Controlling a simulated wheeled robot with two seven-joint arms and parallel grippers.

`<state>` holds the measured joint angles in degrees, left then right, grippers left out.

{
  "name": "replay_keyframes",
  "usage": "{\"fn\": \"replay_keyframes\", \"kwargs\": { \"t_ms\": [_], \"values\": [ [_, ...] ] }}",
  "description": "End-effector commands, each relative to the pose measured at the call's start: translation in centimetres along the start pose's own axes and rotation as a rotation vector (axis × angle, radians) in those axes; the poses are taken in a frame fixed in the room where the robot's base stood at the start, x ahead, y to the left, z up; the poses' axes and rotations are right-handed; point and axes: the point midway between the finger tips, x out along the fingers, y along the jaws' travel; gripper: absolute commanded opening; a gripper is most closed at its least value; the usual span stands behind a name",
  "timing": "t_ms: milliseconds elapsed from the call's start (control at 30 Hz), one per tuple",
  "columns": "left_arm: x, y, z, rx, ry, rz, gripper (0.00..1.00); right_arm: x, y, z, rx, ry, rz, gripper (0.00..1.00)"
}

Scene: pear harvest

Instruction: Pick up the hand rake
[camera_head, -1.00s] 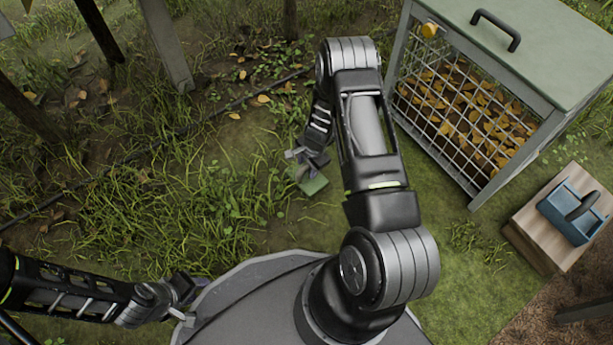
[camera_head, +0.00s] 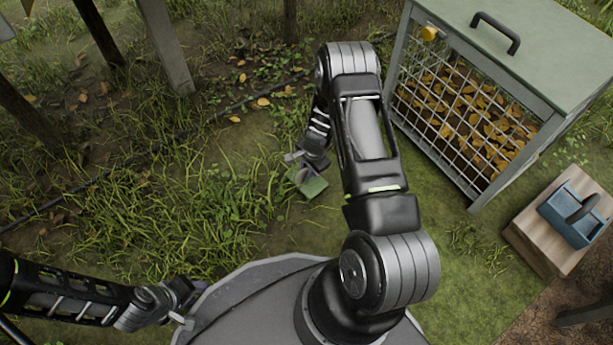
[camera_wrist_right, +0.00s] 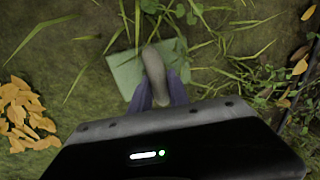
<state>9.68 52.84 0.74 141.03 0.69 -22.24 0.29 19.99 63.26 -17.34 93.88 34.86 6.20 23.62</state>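In the right wrist view, a grey-brown handle-like piece (camera_wrist_right: 154,66), which looks like part of the hand rake, lies between the two dark purple fingers of my right gripper (camera_wrist_right: 158,88). The fingers are close along both its sides; whether they press on it is unclear. The rake's head cannot be made out. A flat green pad (camera_wrist_right: 124,75) lies on the ground beneath. In the head view my right gripper (camera_head: 308,163) is just above that pad (camera_head: 312,187). My left gripper (camera_head: 184,303) is at the lower left, its fingers apart and empty.
A grey-green cabinet with a wire-mesh front (camera_head: 432,136) and orange leaves inside stands at the right. A wooden crate (camera_head: 541,249) bears a blue carrier (camera_head: 571,213). Posts (camera_head: 166,45) stand at the upper left. Grass covers the open ground.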

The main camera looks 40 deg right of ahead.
Motion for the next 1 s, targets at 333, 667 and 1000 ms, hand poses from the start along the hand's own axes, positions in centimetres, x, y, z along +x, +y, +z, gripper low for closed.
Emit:
{"fn": "replay_keyframes", "kwargs": {
  "t_ms": [333, 667, 1000],
  "values": [
    [0.0, 0.0, 0.0, 0.0, 0.0, 0.0, 0.36, 0.0, 0.0, 0.0, 0.0, 0.0, 0.0, 0.0],
    [0.0, 0.0, 0.0, 0.0, 0.0, 0.0, 0.36, 0.0, 0.0, 0.0, 0.0, 0.0, 0.0, 0.0],
    [-1.0, 0.4, 0.1, 0.001, -0.001, -0.001, 0.36, -2.0, -0.5, 0.0, -0.001, 0.001, -0.002, 0.0]
  ]
}}
